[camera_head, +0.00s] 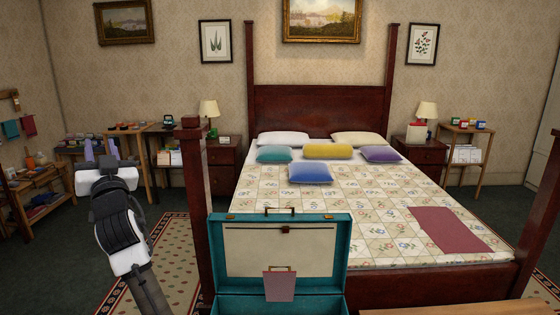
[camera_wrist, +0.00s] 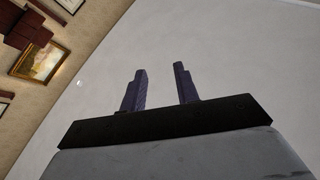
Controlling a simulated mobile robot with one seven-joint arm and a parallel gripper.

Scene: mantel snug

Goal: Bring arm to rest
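My arm rises at the left of the head view, beside the bedpost. My gripper (camera_head: 101,146) is at its top and points upward. In the wrist view, the two purple fingers of my gripper (camera_wrist: 160,70) stand apart with an empty gap between them. Beyond them is only pale ceiling, with the papered wall and a gold-framed picture (camera_wrist: 40,62) at the left edge. Nothing is held, and the gripper appears clear of the furniture.
An open teal suitcase (camera_head: 216,268) stands in front of the four-poster bed (camera_head: 330,228). The near left bedpost (camera_head: 197,215) is close to my arm. Behind it are low tables with small goods and a nightstand (camera_head: 223,158). A patterned rug (camera_head: 178,262) covers the floor.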

